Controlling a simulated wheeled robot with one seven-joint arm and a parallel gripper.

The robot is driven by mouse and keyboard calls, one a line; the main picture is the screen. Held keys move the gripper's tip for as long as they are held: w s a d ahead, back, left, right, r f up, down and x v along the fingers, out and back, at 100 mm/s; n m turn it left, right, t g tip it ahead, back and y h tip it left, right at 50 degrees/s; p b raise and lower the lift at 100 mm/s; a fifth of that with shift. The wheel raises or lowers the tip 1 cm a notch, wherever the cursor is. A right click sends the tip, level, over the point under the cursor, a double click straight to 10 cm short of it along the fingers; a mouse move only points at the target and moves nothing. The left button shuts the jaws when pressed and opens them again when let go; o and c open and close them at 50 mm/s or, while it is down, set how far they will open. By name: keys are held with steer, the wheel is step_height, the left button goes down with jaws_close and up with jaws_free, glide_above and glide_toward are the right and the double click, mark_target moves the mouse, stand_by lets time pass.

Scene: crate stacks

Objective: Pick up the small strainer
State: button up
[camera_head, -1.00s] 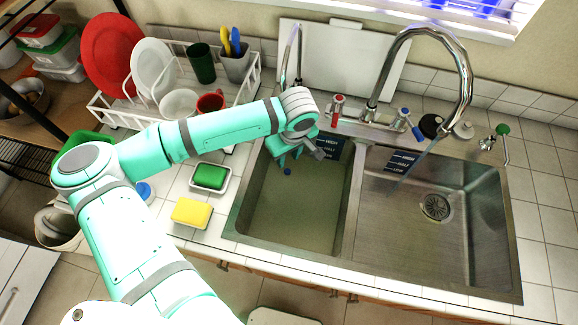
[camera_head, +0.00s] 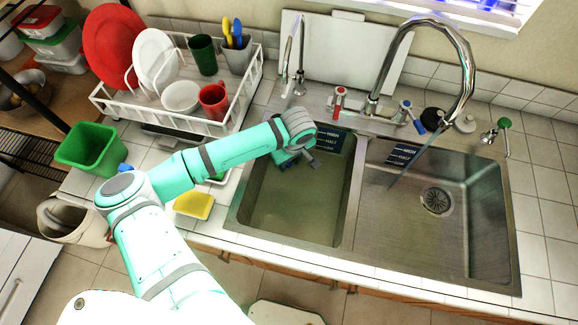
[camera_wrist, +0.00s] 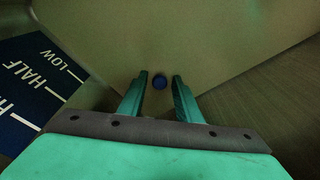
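A small round blue thing (camera_wrist: 160,82) shows in the wrist view, between and beyond my fingertips; it may be the small strainer, but I cannot tell for sure. My gripper (camera_wrist: 160,77) is open, with a gap on each side of the blue thing. In the head view my gripper (camera_head: 296,158) is low in the upper part of the left basin (camera_head: 240,205), partly hidden by my own wrist. The blue thing is hidden there. A round drain strainer (camera_head: 435,201) sits in the floor of the right basin.
Basin walls surround my gripper closely; a blue level label (camera_wrist: 38,88) is at left in the wrist view. The tap (camera_head: 467,75) arches over the right basin. A dish rack (camera_head: 225,128), yellow sponge (camera_head: 194,205) and green bin (camera_head: 92,150) are to the left.

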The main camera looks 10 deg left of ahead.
jaws_close()
steer(key=shift+r, duration=0.1)
